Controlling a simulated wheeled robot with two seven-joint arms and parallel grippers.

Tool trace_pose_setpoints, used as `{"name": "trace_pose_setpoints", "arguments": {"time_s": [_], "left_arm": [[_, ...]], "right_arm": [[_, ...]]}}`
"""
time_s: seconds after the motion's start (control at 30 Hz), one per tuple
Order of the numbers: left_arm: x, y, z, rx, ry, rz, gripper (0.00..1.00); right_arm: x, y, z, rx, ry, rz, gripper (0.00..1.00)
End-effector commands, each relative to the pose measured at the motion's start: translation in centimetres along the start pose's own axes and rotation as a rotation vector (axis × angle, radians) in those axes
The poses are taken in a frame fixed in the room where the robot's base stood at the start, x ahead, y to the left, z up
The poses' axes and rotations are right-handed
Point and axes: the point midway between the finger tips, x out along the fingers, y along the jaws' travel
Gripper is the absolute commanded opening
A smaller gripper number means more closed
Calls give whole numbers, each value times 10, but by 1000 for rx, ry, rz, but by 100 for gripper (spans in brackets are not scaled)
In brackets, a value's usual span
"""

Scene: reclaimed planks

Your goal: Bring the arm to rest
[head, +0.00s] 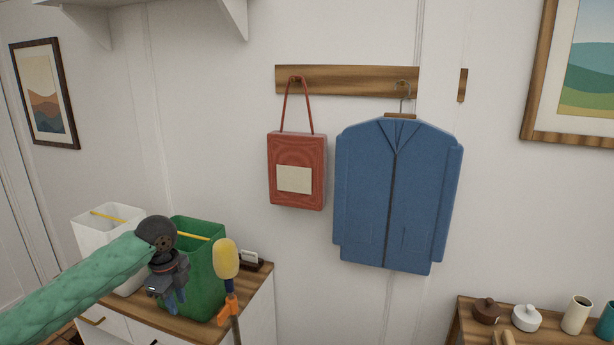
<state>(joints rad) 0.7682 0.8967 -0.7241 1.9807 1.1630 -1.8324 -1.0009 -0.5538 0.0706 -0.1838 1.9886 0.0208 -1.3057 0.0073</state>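My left arm comes in from the lower left in a green quilted sleeve. My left gripper (170,292) is dark, points downward, and hangs in front of the green bin (203,270) on the wooden-topped cabinet. Its fingertips are small and dark against the bin, so I cannot tell whether they are apart. I see nothing clearly held in it. My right gripper is not in view.
A white bin (82,228) stands behind my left arm. A yellow-headed tool (226,259) stands upright right of the gripper. A red bag (297,200) and blue jacket (400,200) hang from a wall rail (340,80). Jars stand on a shelf (462,318) at lower right.

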Motion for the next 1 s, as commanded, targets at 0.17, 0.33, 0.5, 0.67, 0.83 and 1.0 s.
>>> {"name": "trace_pose_setpoints", "arguments": {"time_s": [0.17, 0.33, 0.5, 0.67, 0.83, 1.0], "left_arm": [[48, 14, -46, -64, 32, -32, 24], [84, 30, -84, -147, 66, -66, 24], [115, 50, -117, -248, 107, -98, 24], [140, 72, -146, -356, 148, -124, 24], [161, 98, -170, -489, 188, -149, 24], [179, 127, -188, -639, 223, -166, 24]], "right_arm": [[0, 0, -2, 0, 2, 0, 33], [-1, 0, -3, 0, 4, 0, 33], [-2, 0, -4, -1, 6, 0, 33], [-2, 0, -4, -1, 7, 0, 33], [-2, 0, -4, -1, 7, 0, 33], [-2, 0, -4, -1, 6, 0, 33]]}}
